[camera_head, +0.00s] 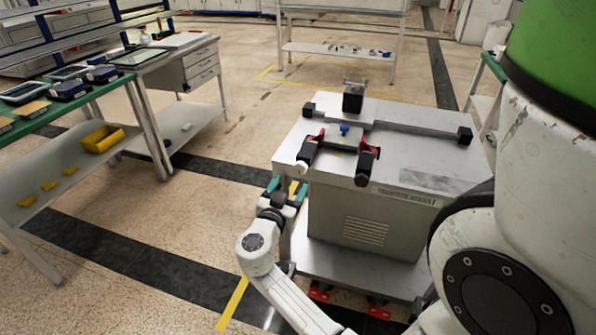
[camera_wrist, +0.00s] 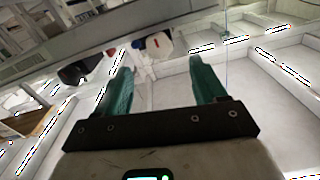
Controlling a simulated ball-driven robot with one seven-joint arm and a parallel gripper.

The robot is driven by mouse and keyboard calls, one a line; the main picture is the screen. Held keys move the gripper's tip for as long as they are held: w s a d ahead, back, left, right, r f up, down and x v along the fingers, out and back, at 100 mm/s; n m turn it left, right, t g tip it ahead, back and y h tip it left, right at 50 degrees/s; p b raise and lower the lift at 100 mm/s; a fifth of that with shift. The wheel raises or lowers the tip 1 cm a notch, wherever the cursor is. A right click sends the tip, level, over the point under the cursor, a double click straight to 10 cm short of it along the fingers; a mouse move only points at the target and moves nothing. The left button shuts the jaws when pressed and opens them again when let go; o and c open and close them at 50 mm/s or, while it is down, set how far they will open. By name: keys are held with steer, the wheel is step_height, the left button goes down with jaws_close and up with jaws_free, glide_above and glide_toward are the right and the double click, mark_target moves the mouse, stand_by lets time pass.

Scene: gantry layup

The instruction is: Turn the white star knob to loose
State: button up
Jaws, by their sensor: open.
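A pale, rounded knob (camera_head: 302,168) sits at the front end of the left black-and-red clamp (camera_head: 309,148) on the grey cabinet. It is small, and its star shape cannot be made out. My gripper (camera_head: 288,187) is open and empty, with teal fingers, just in front of and below the left clamp. In the wrist view, a white rounded knob (camera_wrist: 159,44) with a red mark shows beyond the gap between the open fingers (camera_wrist: 160,65), apart from them.
A green-topped bench (camera_head: 75,105) stands left, with open floor between.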

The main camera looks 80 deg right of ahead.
mark_target(299, 170)
steer(key=d, duration=0.5)
steer(key=s+d+p, duration=0.1)
steer(key=d, duration=0.1)
steer(key=shift+d, duration=0.3)
steer(key=c, duration=1.1)
steer(key=shift+o, duration=0.2)
